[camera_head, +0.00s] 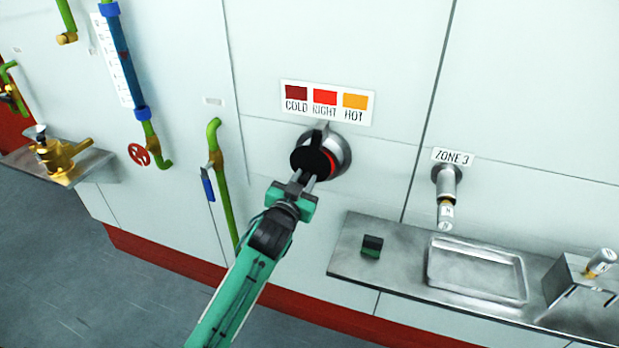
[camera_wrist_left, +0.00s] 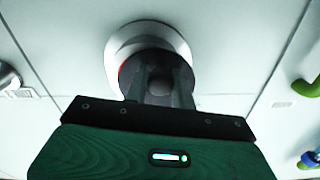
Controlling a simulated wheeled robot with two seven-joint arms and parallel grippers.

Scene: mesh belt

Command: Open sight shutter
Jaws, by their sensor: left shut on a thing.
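The sight shutter is a black disc (camera_head: 309,157) in front of a round metal-rimmed port (camera_head: 343,150) on the white wall. It sits toward the lower left of the port and covers most of it. A thin red glowing strip shows along the disc's right edge. In the left wrist view the dark shutter (camera_wrist_left: 143,64) lies inside the pale metal ring (camera_wrist_left: 135,38). My left gripper (camera_head: 304,178) is at the shutter's front, its two fingers (camera_wrist_left: 166,88) shut on a dark round knob there. The fingers hide part of the disc. My right gripper is out of view.
A COLD, RIGHT, HOT colour plate (camera_head: 327,102) is above the port. A ZONE 3 handle (camera_head: 446,190) sticks out to the right. Below it, a metal shelf (camera_head: 400,262) holds a tray (camera_head: 478,295) and a small green block (camera_head: 372,246). Green pipes (camera_head: 221,185) run at the left.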

